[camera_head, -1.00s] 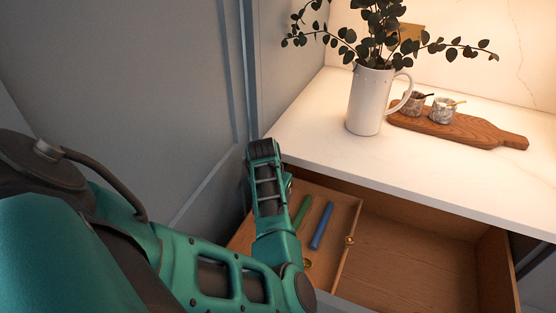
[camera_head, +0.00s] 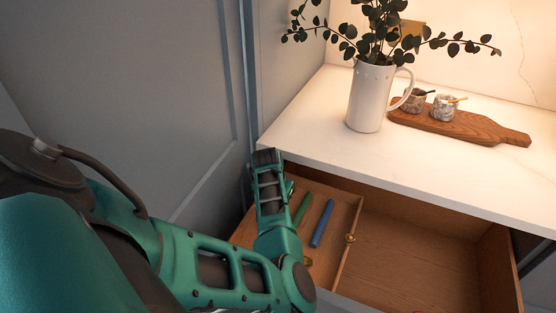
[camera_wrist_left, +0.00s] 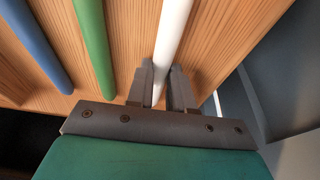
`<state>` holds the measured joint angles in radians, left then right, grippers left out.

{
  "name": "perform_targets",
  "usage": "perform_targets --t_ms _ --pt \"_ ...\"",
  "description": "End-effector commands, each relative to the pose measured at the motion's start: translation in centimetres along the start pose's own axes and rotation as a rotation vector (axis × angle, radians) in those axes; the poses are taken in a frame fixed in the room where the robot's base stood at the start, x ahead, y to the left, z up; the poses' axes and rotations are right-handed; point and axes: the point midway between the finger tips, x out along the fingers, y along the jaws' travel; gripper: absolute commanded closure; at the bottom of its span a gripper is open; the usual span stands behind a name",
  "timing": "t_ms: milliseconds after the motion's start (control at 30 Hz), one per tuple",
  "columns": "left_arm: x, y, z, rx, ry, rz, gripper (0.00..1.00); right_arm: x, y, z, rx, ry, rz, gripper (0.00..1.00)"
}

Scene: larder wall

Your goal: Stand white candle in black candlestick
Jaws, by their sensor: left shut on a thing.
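The white candle (camera_wrist_left: 172,40) shows in the left wrist view between the fingers of my left gripper (camera_wrist_left: 160,85), which is shut on it. The candle lies over the wooden drawer floor; I cannot tell whether it touches it. In the head view my left gripper (camera_head: 266,158) reaches into the left part of the open drawer, by the counter's front edge, and its arm hides the white candle. No black candlestick shows in either view. My right gripper is not in view.
A green candle (camera_head: 303,208) and a blue candle (camera_head: 321,224) lie in the drawer's left compartment, beside a thin divider (camera_head: 350,255). The right compartment (camera_head: 415,265) looks mostly empty. On the counter stand a white jug (camera_head: 368,100) with leafy stems and a wooden board (camera_head: 460,125) with small pots.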

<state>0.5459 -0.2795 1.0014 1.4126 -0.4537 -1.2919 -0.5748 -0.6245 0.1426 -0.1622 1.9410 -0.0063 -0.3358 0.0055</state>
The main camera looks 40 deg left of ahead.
Motion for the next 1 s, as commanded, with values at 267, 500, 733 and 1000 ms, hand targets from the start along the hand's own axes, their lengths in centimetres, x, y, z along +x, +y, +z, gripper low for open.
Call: perform_targets --t_ms 267,500,733,1000 --pt "0.0 0.0 0.0 0.0 0.0 0.0 1.0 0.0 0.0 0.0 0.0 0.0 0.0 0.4" --pt "-0.6 0.0 -0.2 0.0 0.001 -0.001 1.0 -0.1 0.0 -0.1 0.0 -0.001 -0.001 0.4" --pt "-4.6 0.0 -1.4 0.001 0.004 -0.002 1.0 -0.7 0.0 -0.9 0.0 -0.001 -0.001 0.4" --pt "-8.8 0.0 -2.5 0.001 0.002 -0.002 1.0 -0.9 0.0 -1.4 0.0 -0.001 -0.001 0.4"
